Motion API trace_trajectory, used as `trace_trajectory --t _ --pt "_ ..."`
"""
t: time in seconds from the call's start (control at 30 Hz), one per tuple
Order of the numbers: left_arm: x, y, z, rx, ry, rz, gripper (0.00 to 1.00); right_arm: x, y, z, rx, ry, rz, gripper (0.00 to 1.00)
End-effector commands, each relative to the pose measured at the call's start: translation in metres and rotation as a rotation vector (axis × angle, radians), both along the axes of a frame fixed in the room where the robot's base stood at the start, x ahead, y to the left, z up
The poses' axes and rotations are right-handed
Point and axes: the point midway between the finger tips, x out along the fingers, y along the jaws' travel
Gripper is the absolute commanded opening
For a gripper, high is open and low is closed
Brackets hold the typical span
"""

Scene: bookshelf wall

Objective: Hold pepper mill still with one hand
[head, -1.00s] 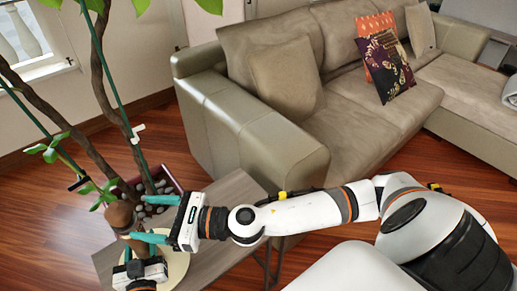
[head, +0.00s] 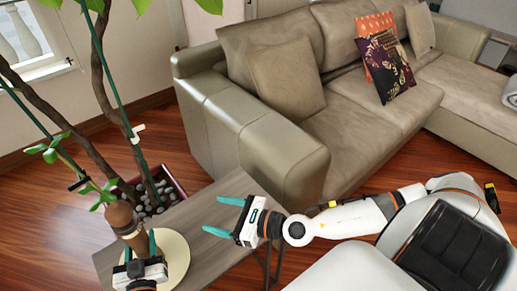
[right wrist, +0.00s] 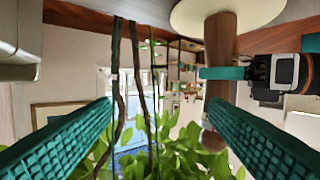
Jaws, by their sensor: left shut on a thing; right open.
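The brown wooden pepper mill (head: 122,217) stands, looking slightly tilted, over a round cream plate (head: 177,262) on the side table. My left gripper (head: 139,246) is shut on the mill's body below its rounded top. The right wrist view, upside down, shows the mill (right wrist: 219,50) with the left gripper's teal fingers (right wrist: 222,73) across it. My right gripper (head: 212,216) is open and empty, to the right of the mill and apart from it. The mill's base is partly hidden by the left gripper in the head view.
The grey wooden table (head: 210,207) is bare to the right of the plate. A potted plant (head: 160,195) with tall stems and green stakes stands just behind the table. A beige sofa (head: 240,130) fills the space beyond.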

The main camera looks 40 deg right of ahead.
Motion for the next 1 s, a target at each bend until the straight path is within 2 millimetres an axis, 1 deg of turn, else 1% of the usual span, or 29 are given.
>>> trace_trajectory --t 0.03,0.3,0.5,0.7,1.0 --pt "-0.002 0.0 -0.008 0.007 0.018 -0.002 0.11 -0.002 -0.01 -0.008 -0.014 0.008 -0.014 0.69" --pt "-0.002 0.0 -0.008 0.007 0.018 -0.002 0.11 -0.013 -0.054 -0.036 -0.064 0.028 -0.075 0.69" --pt "-0.002 0.0 -0.008 0.007 0.018 -0.002 0.11 -0.022 -0.08 -0.049 -0.09 0.035 -0.1 0.69" --pt "-0.002 0.0 -0.008 0.007 0.018 -0.002 0.11 -0.026 -0.092 -0.055 -0.101 0.038 -0.109 0.69" --pt "-0.002 0.0 -0.008 0.007 0.018 -0.002 0.11 -0.027 -0.094 -0.056 -0.101 0.037 -0.11 0.69"
